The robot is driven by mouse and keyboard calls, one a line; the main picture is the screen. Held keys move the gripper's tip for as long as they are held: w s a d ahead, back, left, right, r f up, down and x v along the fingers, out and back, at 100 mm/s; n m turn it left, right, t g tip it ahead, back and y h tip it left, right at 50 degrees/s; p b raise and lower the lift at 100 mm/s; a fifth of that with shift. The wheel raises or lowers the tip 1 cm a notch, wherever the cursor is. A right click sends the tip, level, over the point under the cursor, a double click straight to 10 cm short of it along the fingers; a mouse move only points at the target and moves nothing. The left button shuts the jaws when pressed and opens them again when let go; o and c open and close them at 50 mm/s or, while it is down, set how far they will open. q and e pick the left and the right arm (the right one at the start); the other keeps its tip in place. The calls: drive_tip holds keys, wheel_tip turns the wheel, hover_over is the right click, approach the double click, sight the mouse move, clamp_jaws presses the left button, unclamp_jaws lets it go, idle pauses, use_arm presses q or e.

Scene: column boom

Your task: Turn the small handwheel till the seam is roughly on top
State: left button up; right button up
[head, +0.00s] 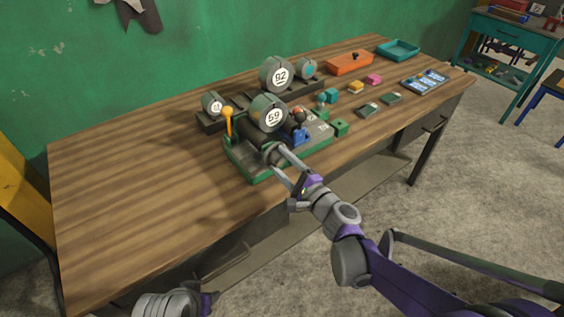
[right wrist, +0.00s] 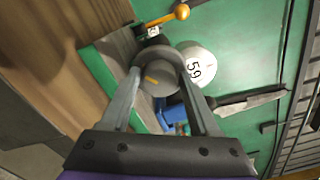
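The small handwheel (right wrist: 168,88) is a round grey knob in the right wrist view. A short orange seam mark (right wrist: 152,79) shows on its face, left of the middle, on the side away from the white dial marked 59 (right wrist: 196,66). My right gripper (right wrist: 161,72) has one finger on each side of the knob, seemingly touching it. In the head view, my right gripper (head: 275,156) reaches the front of the green-based machine (head: 250,173) and hides most of the handwheel. My left gripper (head: 209,301) is at the bottom edge, away from the table; its fingers are not clear.
An orange-knobbed lever (head: 228,118) stands left of the handwheel, and a blue part with a lever (head: 298,136) is to its right. Behind is a drum marked 92 (head: 277,75). Small blocks and trays lie to the right. The table's left part (head: 130,175) is clear.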

drive_tip(key=shift+o, duration=1.3)
drive_tip(key=v, duration=1)
drive_tip(key=shift+s+d, duration=0.2)
drive_tip(key=shift+s, duration=0.15)
drive_tip(key=s+d+f+n+g+h+p, duration=0.2)
drive_tip(key=s+n+g+h+p, duration=0.15)
drive_tip(key=s+n, duration=0.3)
drive_tip(key=s+d+f+n+g+h+p, duration=0.1)
drive_tip(key=s+d+n+g+h+p, duration=0.15)
drive_tip(key=s+n+g, duration=0.45)
drive_tip(key=s+d+n+t+h+p, duration=0.1)
drive_tip(key=s+d+n+h+p, duration=0.1)
drive_tip(key=s+d+h, duration=0.2)
drive_tip(key=s+d, duration=0.1)
drive_tip(key=d, duration=0.2)
drive_tip(key=shift+s+h, duration=0.3)
drive_tip(key=shift+s, duration=0.05)
